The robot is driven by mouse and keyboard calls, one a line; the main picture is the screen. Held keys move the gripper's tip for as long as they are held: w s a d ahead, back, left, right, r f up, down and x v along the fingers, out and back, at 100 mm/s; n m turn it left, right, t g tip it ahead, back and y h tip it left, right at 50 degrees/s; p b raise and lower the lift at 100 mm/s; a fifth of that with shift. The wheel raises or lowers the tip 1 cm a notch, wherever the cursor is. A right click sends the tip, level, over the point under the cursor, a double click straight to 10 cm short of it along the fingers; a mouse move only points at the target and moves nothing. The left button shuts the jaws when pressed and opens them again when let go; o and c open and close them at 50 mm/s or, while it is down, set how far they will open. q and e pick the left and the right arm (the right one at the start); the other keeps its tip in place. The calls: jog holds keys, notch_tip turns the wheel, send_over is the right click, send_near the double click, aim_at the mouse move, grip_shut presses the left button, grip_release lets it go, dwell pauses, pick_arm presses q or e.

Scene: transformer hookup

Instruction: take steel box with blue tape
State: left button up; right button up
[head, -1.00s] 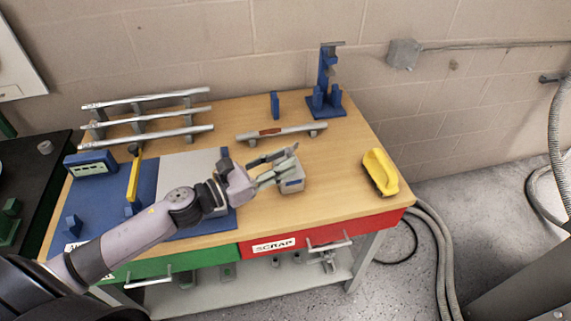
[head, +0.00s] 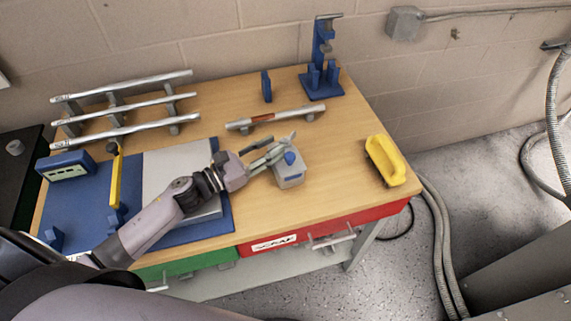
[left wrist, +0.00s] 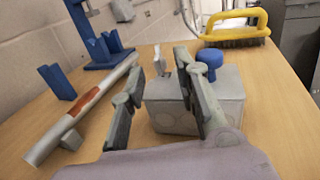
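A grey box (head: 289,174) with a round blue piece (head: 290,158) on top stands on the wooden table, right of the blue mat. In the left wrist view the box (left wrist: 228,93) is just beyond the fingers, with the blue piece (left wrist: 209,60) on its top. My left gripper (head: 272,149) is open at the box's upper left in the head view. In the left wrist view its right finger overlaps the box and its left finger stands left of it. I cannot tell whether they touch. No blue tape is clearly visible. My right gripper is not in view.
A bar with a red-brown band (head: 275,118) lies behind the box. A blue stand (head: 322,75) is at the back, a yellow-handled brush (head: 387,162) at the right. Several metal rails and a blue mat (head: 85,205) fill the left. Bare table lies right of the box.

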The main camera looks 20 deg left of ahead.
aim_at(292, 138)
pick_arm(q)
jog(key=shift+w+d, duration=0.3)
jog(key=shift+w, duration=0.35)
jog(key=p+x, duration=0.2)
jog(key=x, duration=0.3)
jog(key=shift+r, duration=0.15)
jog(key=shift+w+d, duration=0.2)
jog(key=shift+d, duration=0.05)
jog(key=shift+w, duration=0.1)
jog(key=shift+c, duration=1.2)
grip_shut()
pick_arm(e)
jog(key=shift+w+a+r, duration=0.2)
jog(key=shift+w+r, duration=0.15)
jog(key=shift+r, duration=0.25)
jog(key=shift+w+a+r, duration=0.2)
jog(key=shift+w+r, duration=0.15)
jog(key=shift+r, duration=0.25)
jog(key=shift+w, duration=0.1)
